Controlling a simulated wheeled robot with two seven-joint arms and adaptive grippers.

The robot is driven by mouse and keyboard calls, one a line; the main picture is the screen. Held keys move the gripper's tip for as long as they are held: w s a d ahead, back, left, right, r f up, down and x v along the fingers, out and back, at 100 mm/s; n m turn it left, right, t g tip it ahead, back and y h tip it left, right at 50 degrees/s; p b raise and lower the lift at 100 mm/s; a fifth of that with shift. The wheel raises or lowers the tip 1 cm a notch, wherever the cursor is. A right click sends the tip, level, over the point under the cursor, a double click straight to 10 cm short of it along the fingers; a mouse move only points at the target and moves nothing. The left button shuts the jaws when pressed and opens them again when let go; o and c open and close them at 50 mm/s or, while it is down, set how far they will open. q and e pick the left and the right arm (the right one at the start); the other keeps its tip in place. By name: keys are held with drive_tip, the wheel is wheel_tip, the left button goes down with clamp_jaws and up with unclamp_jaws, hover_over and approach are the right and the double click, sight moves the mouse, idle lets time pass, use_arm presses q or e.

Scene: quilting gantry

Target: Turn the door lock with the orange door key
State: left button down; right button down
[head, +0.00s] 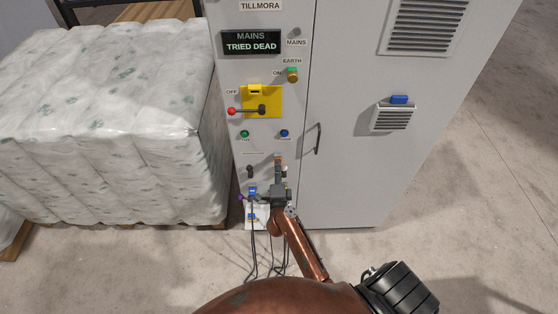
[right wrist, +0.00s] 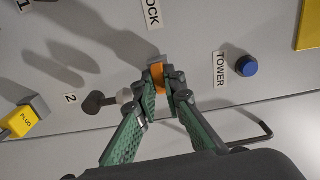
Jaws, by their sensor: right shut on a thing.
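My right gripper (head: 279,168) is in front of the cabinet's lower left panel, pointing at it. In the right wrist view its two green-padded fingers (right wrist: 163,80) are shut on the orange door key (right wrist: 158,72). A small bit of orange also shows at the fingertips in the head view. The key's far end meets a small grey part (right wrist: 155,60) on the panel, below a label ending in "OCK" (right wrist: 152,12). The fingers hide most of the key and lock, so I cannot tell how deep the key sits. My left gripper is not in view.
The grey cabinet (head: 370,170) has a door handle (head: 318,139) right of my gripper. A blue TOWER button (right wrist: 246,66), a dark lever knob (right wrist: 92,103) and a yellow plug (right wrist: 18,122) are close by. A wrapped bale stack (head: 110,120) stands left; open floor lies right.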

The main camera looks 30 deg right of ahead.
drive_tip(key=n+p, duration=0.2)
drive_tip(key=p, duration=0.1)
drive_tip(key=shift+d+n, duration=0.1)
drive_tip(key=shift+n, duration=0.3)
idle(0.3)
drive_tip(key=n+p, duration=0.3)
drive_tip(key=p, duration=0.1)
drive_tip(key=shift+n, duration=0.4)
idle(0.4)
